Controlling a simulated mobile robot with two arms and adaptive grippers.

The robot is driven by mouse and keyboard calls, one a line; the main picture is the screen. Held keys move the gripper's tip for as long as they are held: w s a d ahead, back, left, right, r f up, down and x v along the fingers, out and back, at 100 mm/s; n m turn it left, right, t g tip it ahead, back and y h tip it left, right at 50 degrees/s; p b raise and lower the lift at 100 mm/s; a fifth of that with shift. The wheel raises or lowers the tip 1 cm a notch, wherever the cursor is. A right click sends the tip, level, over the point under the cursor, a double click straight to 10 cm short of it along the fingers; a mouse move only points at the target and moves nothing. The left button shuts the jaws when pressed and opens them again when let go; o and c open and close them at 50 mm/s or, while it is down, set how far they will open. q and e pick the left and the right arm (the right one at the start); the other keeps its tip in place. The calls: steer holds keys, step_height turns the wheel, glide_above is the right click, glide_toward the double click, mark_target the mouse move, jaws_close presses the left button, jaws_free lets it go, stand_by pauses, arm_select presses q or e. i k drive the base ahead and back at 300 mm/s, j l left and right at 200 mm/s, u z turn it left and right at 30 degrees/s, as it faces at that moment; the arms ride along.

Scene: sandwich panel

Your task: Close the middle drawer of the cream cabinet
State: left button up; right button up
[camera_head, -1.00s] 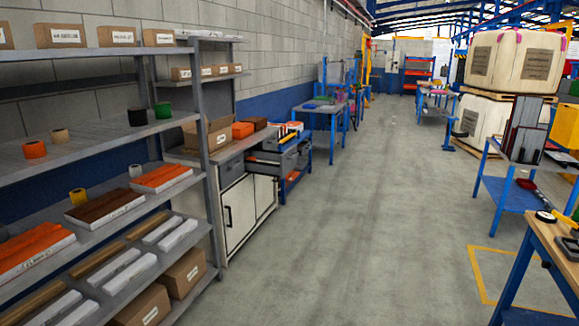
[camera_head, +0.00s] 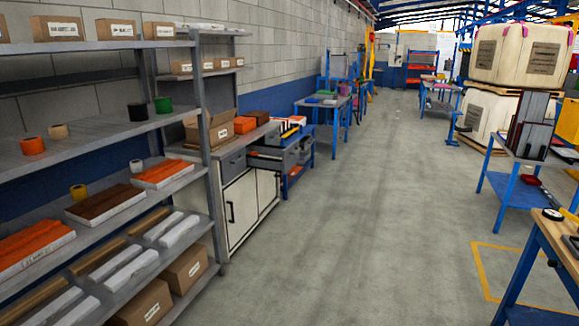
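The cream cabinet (camera_head: 240,208) stands against the wall, beyond the grey shelving rack. It has cream doors with dark handles below and a row of grey drawers under the worktop. The left drawer (camera_head: 232,162) looks shut. The middle drawer (camera_head: 270,159) is pulled out into the aisle, and its dark inside shows from above. The far end of the drawer row is partly hidden behind the open drawer. Neither of my grippers is in view.
The grey rack (camera_head: 120,130) with boxes and rolls stands close on the left. A cardboard box (camera_head: 208,130) and an orange box (camera_head: 244,125) sit on the worktop. The aisle floor (camera_head: 370,200) is clear. A wooden-topped workbench (camera_head: 556,250) stands at right.

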mark_target(269, 153)
steer(key=i, duration=1.95)
